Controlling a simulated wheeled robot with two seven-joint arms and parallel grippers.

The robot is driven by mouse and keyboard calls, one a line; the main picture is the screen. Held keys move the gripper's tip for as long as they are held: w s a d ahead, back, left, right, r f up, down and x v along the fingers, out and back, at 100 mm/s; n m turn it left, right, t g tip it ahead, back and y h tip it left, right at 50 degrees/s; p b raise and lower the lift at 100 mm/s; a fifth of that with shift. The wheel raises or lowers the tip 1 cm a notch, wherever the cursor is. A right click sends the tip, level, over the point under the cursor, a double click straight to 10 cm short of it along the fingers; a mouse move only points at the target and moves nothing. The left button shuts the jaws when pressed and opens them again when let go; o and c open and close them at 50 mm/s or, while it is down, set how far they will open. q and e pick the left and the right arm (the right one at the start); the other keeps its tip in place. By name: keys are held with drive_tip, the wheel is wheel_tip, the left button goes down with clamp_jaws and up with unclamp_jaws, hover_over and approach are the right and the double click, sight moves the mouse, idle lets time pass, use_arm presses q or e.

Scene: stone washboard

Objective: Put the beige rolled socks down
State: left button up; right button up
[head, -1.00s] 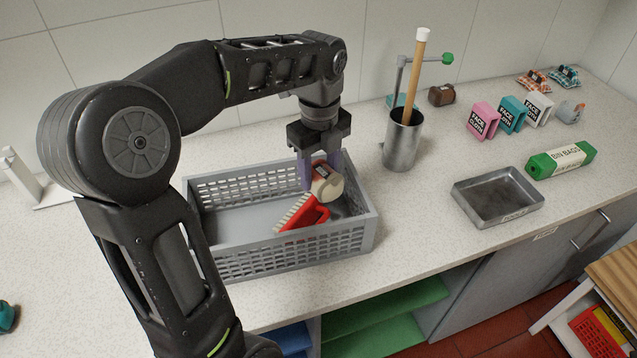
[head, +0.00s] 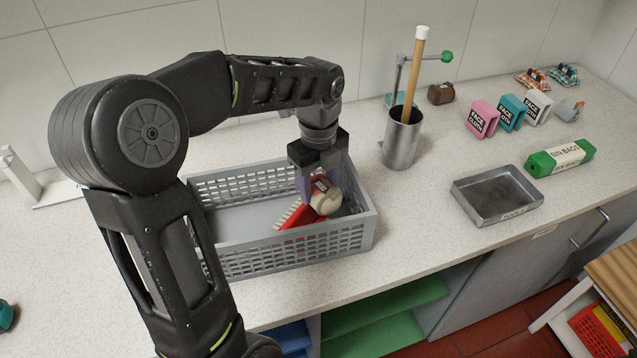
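The beige rolled socks (head: 327,200), with a reddish-brown band and dark label, are at my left gripper (head: 319,192), inside the right part of the grey basket (head: 310,245). The gripper points down and its purple-grey fingers are on either side of the socks, which appear held between them. The socks are low in the basket, right over a red brush (head: 292,216) with pale bristles, and hide part of it. I cannot tell whether they touch the brush or the basket floor. My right gripper is not in view.
A metal canister (head: 402,140) with a wooden-handled tool stands behind and right of the basket. A metal tray (head: 497,194) and a green bin bags roll (head: 559,158) lie farther right. The basket's left part is empty.

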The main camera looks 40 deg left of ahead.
sight(319, 184)
use_arm(q)
drive_tip(key=o, duration=0.4)
drive_tip(key=shift+o, duration=0.2)
drive_tip(key=shift+r+p, duration=0.4)
drive_tip(key=shift+r, duration=0.5)
wheel_tip(319, 184, up, 9)
drive_tip(key=shift+f, duration=0.15)
wheel_tip(319, 184, up, 2)
drive_tip(key=shift+r+p, duration=0.25)
drive_tip(key=shift+p, duration=0.95)
